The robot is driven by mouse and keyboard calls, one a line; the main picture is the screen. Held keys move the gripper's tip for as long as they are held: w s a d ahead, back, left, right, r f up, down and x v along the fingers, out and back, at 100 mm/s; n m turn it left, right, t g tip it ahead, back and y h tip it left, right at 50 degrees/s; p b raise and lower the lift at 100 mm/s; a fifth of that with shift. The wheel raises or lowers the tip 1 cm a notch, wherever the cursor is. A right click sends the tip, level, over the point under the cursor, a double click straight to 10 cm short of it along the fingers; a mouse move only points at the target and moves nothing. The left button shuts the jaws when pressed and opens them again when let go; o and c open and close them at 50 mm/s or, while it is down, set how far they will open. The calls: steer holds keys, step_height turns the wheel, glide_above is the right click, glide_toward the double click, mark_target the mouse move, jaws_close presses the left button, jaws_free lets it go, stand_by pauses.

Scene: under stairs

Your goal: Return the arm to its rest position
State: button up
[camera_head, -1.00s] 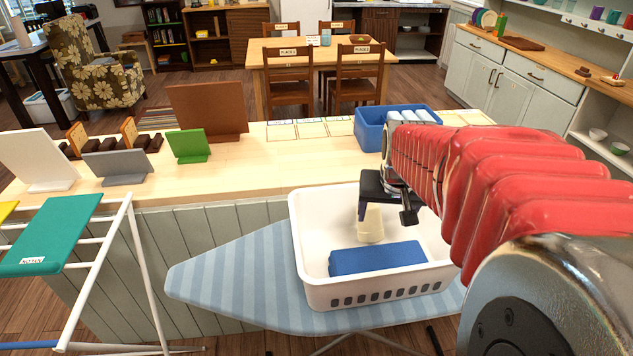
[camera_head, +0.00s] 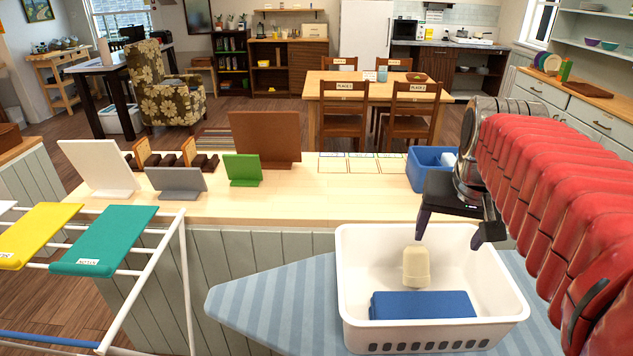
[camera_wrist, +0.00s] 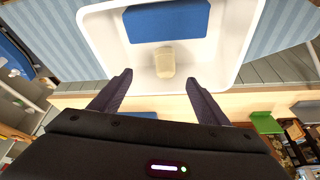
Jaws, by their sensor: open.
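My gripper (camera_head: 447,243) is open and empty above the back part of a white basket (camera_head: 438,335). Its two dark fingers stand apart, and they also show in the wrist view (camera_wrist: 155,90). My red-sleeved arm comes in from the right side of the head view. Inside the basket are a cream-coloured piece (camera_head: 416,268) and a blue folded-looking block (camera_head: 422,305). In the wrist view the cream piece (camera_wrist: 165,62) lies in the basket beyond the fingertips, with no finger touching it.
The basket stands on a blue striped ironing board (camera_head: 265,300). A drying rack with yellow and teal (camera_head: 105,240) pieces is at the left. Behind, a wooden counter (camera_head: 310,195) holds upright panels and a blue bin (camera_head: 424,172) near my arm.

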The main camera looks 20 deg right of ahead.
stand_by(0.6)
steer(key=s+a+f+n+t+y, duration=0.1)
steer(key=s+a+f+n, duration=0.1)
steer(key=a, duration=0.7)
steer(key=s+a+f+n+y, duration=0.1)
steer(key=s+a+f+n, duration=0.2)
steer(key=a+f, duration=0.3)
steer(key=shift+s+a+n+t, duration=0.35)
steer(key=shift+a+n, duration=0.25)
steer(key=shift+a, duration=1.65)
